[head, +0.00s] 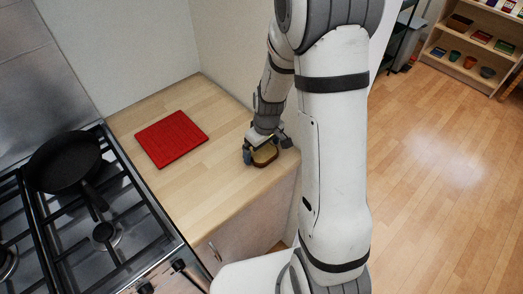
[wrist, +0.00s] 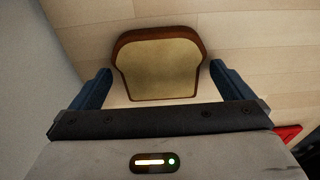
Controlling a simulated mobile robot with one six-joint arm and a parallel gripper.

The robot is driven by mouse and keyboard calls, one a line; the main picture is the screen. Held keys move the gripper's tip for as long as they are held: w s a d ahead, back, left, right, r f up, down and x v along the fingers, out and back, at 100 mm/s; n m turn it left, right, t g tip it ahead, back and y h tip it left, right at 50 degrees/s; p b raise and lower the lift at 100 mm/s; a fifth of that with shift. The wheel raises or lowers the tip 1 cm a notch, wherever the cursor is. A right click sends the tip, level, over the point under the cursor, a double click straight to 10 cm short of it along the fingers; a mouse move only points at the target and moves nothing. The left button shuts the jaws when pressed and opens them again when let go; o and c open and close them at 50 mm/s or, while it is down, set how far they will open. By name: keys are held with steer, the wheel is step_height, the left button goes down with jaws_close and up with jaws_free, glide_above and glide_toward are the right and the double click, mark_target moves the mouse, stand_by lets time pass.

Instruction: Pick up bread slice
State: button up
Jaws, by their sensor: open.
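The bread slice (head: 265,155) lies on the wooden counter near its right end in the head view, partly hidden by my gripper. In the wrist view the bread slice (wrist: 160,68) shows a pale face and a brown crust. My gripper (head: 266,150) is right over it, pointing down. In the wrist view my gripper (wrist: 160,88) is open, with one blue finger on each side of the slice. A gap shows between each finger and the crust, so the fingers look apart from it.
A red board (head: 172,138) lies on the counter (head: 203,183) left of my gripper. A black pan (head: 64,160) sits on the gas hob (head: 105,255) at the far left. A wall rises close behind my gripper. The counter between board and slice is clear.

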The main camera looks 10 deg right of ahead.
steer(key=shift+f, duration=0.2)
steer(key=shift+c, duration=0.3)
steer(key=c, duration=0.7)
steer(key=shift+o, duration=0.2)
